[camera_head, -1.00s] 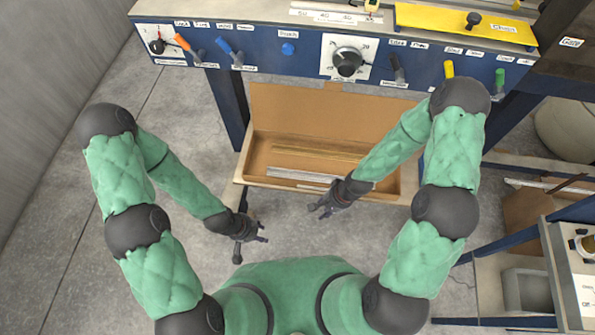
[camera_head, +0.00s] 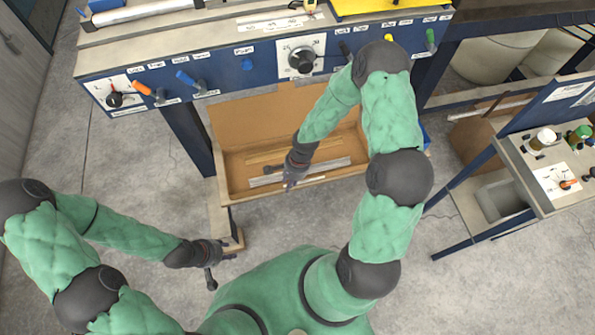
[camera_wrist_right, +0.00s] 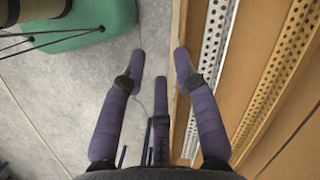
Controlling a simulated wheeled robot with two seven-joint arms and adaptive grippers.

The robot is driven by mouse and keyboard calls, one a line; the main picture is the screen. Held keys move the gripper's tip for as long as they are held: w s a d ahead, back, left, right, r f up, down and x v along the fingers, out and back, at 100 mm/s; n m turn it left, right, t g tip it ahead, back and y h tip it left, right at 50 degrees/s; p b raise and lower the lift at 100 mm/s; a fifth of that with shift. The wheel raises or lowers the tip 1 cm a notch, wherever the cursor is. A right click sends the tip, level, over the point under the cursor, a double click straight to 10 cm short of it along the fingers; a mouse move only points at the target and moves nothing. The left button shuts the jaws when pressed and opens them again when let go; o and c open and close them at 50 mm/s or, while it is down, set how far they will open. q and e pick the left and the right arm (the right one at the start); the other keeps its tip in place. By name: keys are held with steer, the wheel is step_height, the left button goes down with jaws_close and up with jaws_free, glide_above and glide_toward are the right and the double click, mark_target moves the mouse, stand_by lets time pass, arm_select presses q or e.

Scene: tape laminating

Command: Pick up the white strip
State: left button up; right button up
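The white strip (camera_head: 318,169) is a long, pale perforated strip lying in the open cardboard box (camera_head: 222,170), close to its front wall. It also shows in the right wrist view (camera_wrist_right: 212,45), to the right of my fingers. My right gripper (camera_head: 290,184) is at the box's front edge. Its fingers are spread and empty in the wrist view (camera_wrist_right: 160,60), apart from the strip; part of the strip is hidden behind the hand in the head view. My left gripper (camera_head: 224,266) is open and empty, left of the box and away from it.
A gold-brown perforated strip (camera_wrist_right: 288,65) lies beside the white one, further into the box. A blue bench panel (camera_head: 220,72) with knobs and levers stands behind the box. A small table (camera_head: 545,165) with jars is at the right.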

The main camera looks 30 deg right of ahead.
steer(key=w+d+r+m+h, duration=0.3)
steer(key=w+d+r+m, duration=0.3)
steer(key=d, duration=0.3)
steer(key=shift+m, duration=0.3)
steer(key=f, duration=0.3)
steer(key=s+f+b, duration=0.1)
steer(key=f, duration=0.1)
steer(key=shift+f, duration=0.3)
steer(key=shift+w+f+b, duration=0.15)
steer(key=shift+f+b, duration=0.45)
steer(key=shift+f, duration=0.75)
steer(key=shift+w+f+b, duration=0.15)
steer(key=shift+f+b, duration=0.4)
steer(key=shift+f, duration=0.8)
jaws_close()
